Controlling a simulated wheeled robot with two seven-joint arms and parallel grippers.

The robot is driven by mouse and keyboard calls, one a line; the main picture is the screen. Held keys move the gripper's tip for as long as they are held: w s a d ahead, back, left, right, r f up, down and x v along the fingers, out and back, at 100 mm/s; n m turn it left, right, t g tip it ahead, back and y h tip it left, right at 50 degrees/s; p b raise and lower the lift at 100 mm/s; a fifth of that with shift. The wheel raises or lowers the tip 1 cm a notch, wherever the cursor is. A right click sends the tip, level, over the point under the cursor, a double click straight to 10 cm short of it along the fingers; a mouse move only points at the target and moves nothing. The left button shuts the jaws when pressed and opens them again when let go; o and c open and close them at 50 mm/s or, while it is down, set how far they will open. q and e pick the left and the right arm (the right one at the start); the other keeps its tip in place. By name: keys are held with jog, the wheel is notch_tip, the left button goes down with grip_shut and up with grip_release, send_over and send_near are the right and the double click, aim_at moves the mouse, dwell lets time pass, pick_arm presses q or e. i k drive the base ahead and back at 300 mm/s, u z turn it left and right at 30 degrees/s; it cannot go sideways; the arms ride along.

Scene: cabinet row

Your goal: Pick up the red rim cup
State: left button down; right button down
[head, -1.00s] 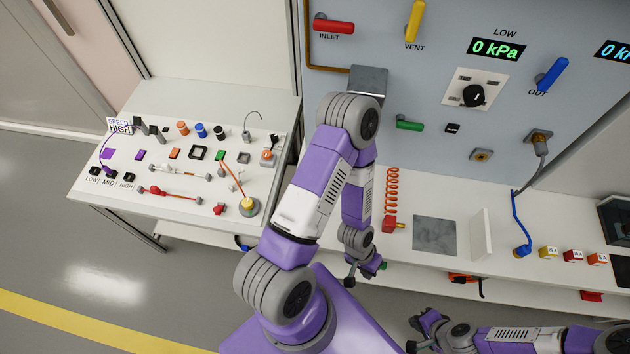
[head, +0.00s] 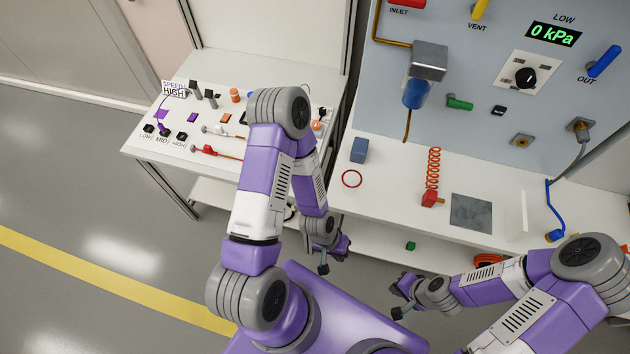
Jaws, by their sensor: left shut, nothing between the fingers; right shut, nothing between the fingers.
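A red ring (head: 351,179), which looks like the rim of a white cup seen from above, is on the white counter (head: 385,205) in the head view. The cup's body is hard to tell from the white surface. My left gripper (head: 335,257) is shut and empty, in front of the counter's edge, below and left of the ring in the picture. My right gripper (head: 400,297) is shut and empty, lower and further right, also in front of the counter. Neither gripper touches the ring.
A blue block (head: 359,150) stands just behind the ring. A red valve piece with an orange coil (head: 431,190) and a grey plate (head: 471,211) are to the right. A side table (head: 205,140) with small parts is at left, partly hidden by my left arm.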

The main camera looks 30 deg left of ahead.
aim_at(352, 179)
jog(key=u, duration=1.85)
jog(key=k, duration=0.75)
jog(key=z, duration=0.8)
jog(key=i, duration=1)
jog(key=u, duration=0.3)
jog(key=k, duration=0.75)
jog(key=z, duration=0.25)
jog(key=i, duration=0.45)
jog(key=u, duration=0.05)
